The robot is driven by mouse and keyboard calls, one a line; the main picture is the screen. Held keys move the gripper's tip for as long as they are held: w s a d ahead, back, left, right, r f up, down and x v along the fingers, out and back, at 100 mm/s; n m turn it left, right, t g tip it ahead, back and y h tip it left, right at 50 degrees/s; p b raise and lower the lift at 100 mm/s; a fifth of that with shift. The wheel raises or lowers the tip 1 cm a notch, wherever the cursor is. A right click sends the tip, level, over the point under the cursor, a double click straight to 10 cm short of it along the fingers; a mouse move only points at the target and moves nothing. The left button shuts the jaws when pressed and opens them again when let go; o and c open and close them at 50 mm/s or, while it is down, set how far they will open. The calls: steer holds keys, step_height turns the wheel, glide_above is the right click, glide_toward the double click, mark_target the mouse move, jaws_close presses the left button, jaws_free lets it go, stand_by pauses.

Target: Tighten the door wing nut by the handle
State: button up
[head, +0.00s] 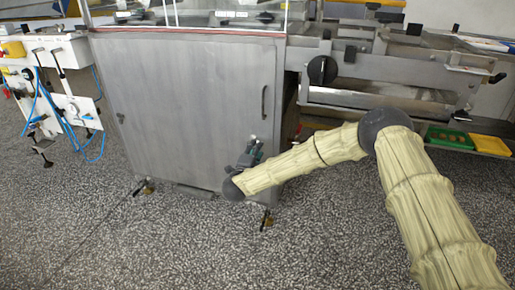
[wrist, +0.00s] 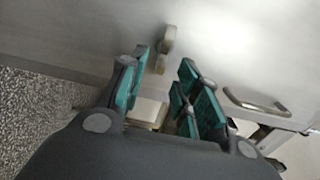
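The grey metal cabinet door (head: 190,110) is closed. Its bar handle (head: 264,103) is at the right edge, and it also shows at the right in the wrist view (wrist: 255,103). A small pale wing nut (wrist: 166,46) stands out from the door just beyond my fingertips, nearer the left finger. My gripper (head: 251,150) is low on the door, below the handle. In the wrist view my gripper (wrist: 168,72) has its green-padded fingers apart, with a gap between them and nothing visibly clamped. Whether a finger touches the nut I cannot tell.
A white stand with blue hoses (head: 60,90) is at the left. At the right are a conveyor frame with a black knob (head: 322,70), a green tray (head: 448,137) and a yellow tray (head: 490,145). The speckled floor before the cabinet is clear.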

steer(key=v, duration=0.9)
